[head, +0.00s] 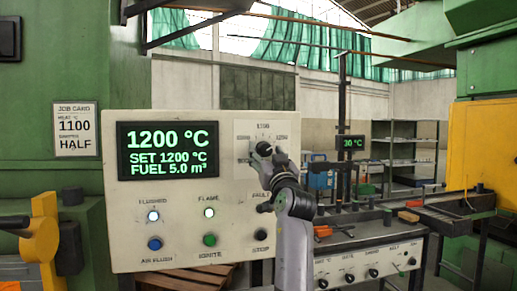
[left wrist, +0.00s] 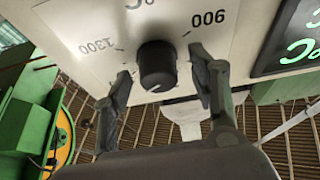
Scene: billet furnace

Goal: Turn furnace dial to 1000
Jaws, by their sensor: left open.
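The furnace dial is a black round knob (left wrist: 156,66) on a pale scale plate (head: 244,131). In the left wrist view, 900 and 1300 are legible beside it, and a small white mark shows on the knob's lower edge. My left gripper (left wrist: 160,82) is open, with one finger on each side of the knob; I cannot tell whether either touches it. In the head view the left gripper (head: 264,160) covers most of the dial. The display (head: 168,150) reads 1200 °C, SET 1200 °C, FUEL 5.0. My right gripper is out of view.
Below the display are lit lamps and a blue (head: 154,243), a green (head: 210,240) and a black button (head: 262,235). A job card (head: 75,130) reads 1100 and HALF. A bench with knobs (head: 365,262) stands at right, beside a 30 °C display (head: 351,142).

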